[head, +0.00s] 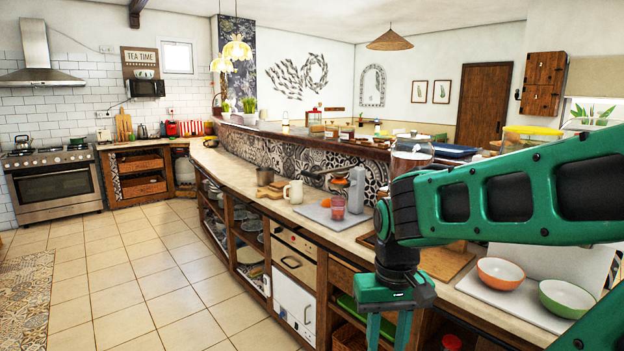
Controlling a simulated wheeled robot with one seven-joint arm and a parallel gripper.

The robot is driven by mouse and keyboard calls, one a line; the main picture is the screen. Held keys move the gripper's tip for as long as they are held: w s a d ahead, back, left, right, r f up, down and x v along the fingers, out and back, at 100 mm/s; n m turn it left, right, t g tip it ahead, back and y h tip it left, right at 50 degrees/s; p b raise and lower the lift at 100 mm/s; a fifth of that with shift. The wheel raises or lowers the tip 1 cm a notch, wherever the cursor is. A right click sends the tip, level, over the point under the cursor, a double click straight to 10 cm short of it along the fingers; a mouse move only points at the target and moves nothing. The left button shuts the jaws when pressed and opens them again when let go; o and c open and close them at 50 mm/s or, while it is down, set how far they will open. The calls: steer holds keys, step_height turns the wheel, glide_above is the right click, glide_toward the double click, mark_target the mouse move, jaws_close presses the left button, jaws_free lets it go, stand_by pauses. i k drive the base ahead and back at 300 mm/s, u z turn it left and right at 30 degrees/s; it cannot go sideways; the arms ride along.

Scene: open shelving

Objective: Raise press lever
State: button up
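A grey press (355,188) stands on the counter in the middle of the head view, left of my arm. Its dark lever (331,171) reaches out to the left from the press top, nearly level. A glass with red content (338,207) stands in front of the press. An orange (326,203) lies beside it. My gripper (388,333) points down at the bottom edge, in front of the counter and apart from the press. Its two green fingers are spread with nothing seen between them. Their tips are cut off by the frame.
A white mug (293,191) and a cutting board (271,191) stand left of the press. An orange bowl (501,272) and a green bowl (566,304) sit at the right. Open shelves lie under the counter (223,172). The tiled floor (150,270) at left is clear.

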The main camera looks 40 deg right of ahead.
mark_target(338, 173)
steer(key=u, duration=0.05)
steer(key=i, duration=1)
steer(key=z, duration=0.05)
